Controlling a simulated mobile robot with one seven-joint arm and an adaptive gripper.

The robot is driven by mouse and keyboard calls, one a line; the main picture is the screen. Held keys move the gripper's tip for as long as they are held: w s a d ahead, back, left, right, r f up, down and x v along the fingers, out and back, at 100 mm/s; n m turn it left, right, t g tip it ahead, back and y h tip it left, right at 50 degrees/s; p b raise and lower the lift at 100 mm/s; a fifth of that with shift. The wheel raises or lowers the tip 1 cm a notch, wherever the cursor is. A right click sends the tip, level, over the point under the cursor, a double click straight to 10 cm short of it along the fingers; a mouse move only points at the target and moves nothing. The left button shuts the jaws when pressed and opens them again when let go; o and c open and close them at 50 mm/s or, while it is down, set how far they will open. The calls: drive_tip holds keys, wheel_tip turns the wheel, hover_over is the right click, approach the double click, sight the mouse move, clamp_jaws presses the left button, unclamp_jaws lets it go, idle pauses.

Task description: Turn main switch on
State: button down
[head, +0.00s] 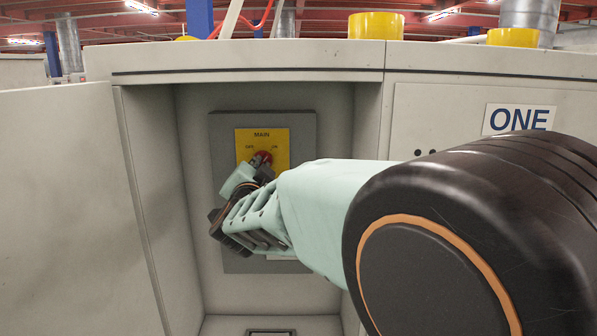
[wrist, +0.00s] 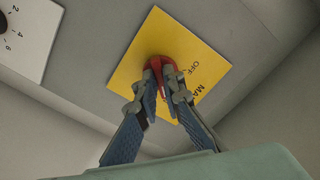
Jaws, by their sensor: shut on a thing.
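The main switch is a red rotary knob (head: 263,157) on a yellow plate (head: 284,140) marked MAIN, with OFF at the left and ON at the right. The plate sits on a grey panel inside the open cabinet. My gripper (head: 257,170) is at the knob in the head view, and my arm covers the lower right of the panel. In the wrist view the two fingertips (wrist: 160,82) are closed on the red knob (wrist: 158,66), one on each side. The yellow plate (wrist: 149,37) looks tilted there. The knob's exact pointing direction is partly hidden by the fingers.
The open cabinet door (head: 60,200) stands at the left. The recess side walls (head: 155,190) are close around my gripper. A closed panel with a ONE sign (head: 519,119) is at the right. A white numbered dial plate (wrist: 28,35) shows at the wrist view's upper left.

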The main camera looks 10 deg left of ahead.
idle(0.4)
drive_tip(key=c, duration=2.1)
unclamp_jaws()
drive_tip(key=shift+s, duration=0.1)
drive_tip(key=v, duration=0.7)
drive_tip(key=shift+s, duration=0.2)
